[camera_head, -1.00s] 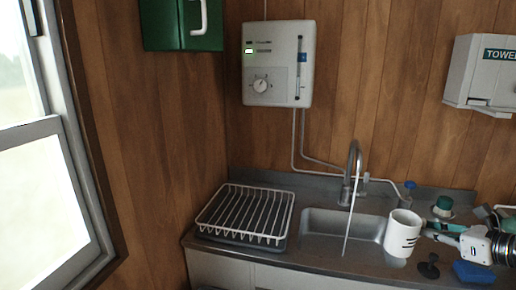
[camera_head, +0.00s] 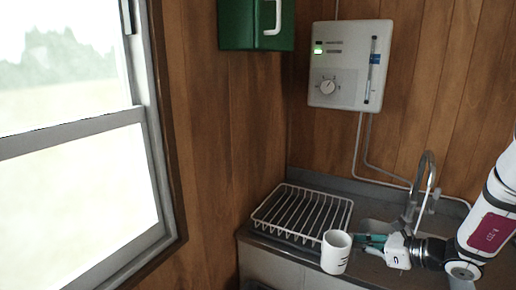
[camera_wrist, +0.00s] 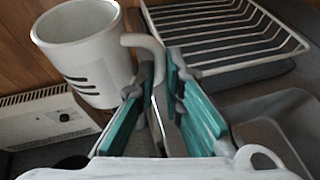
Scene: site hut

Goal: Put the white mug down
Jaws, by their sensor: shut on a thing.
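The white mug (camera_head: 336,252) with dark stripes is upright in the head view, in front of the sink unit's front edge near the dish rack. It also shows large at the upper left of the wrist view (camera_wrist: 88,52). My gripper (camera_head: 366,241) is shut on the mug's handle from the right, and the teal fingers close around the handle in the wrist view (camera_wrist: 160,92). The white wire dish rack (camera_head: 302,213) stands on the counter left of the sink and looks empty.
The sink basin (camera_wrist: 272,122) is right of the rack, with a curved tap (camera_head: 427,175) behind it. A water heater (camera_head: 348,66) hangs on the wood wall above. A window (camera_head: 80,150) is at the left. A white louvred heater (camera_wrist: 40,118) shows low in the wrist view.

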